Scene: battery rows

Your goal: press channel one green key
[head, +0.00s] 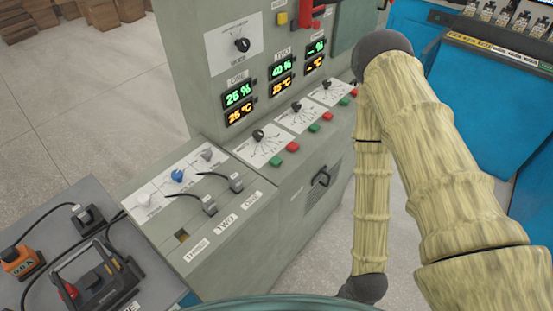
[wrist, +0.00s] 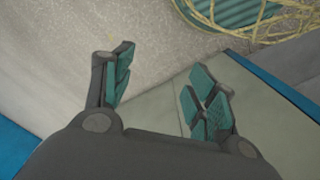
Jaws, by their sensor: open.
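The channel one green key (head: 275,161) sits on the sloped face of the grey-green cabinet (head: 180,100), below the display marked ONE (head: 238,96). A red key (head: 292,147) is just to its right, and a black knob (head: 259,135) is above it on a white plate. My gripper (wrist: 163,78) shows only in the wrist view, with its two teal-padded fingers spread apart and nothing between them. No key shows in the wrist view. The gripper is outside the head view, so its distance from the key cannot be told.
Two more green keys (head: 313,128) (head: 344,101) sit further right, each with a red key. Plugs (head: 208,203) and knobs (head: 178,175) stand on the lower left ledge. A grey cart (head: 45,210) holds a battery and an orange device. My arm fills the right side.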

